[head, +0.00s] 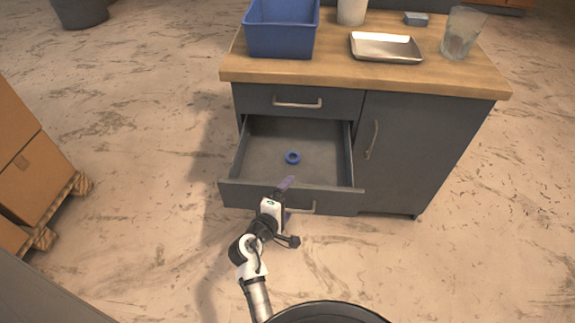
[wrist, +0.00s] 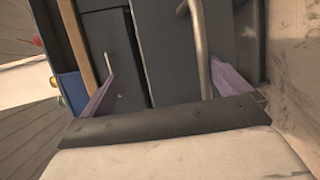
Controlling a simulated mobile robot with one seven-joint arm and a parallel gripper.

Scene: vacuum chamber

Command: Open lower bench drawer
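The lower bench drawer (head: 240,194) is pulled out from the grey bench, its inside exposed. A small blue ring (head: 292,157) lies on the drawer floor. My gripper (head: 287,197) is at the drawer front, by the left part of its bar handle (head: 306,209). In the wrist view, my gripper's two purple fingers (wrist: 165,90) stand wide apart. The lower handle (wrist: 198,45) shows between them, closer to the right finger. Whether a finger touches the handle I cannot tell. The gripper hides part of the handle in the head view.
The shut upper drawer (head: 260,100) is above, and a shut cupboard door (head: 400,150) is at the right. The wooden bench top (head: 340,78) bears a blue bin (head: 280,40), a metal tray (head: 386,48) and a glass (head: 461,35). Cardboard boxes (head: 30,155) on a pallet stand left.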

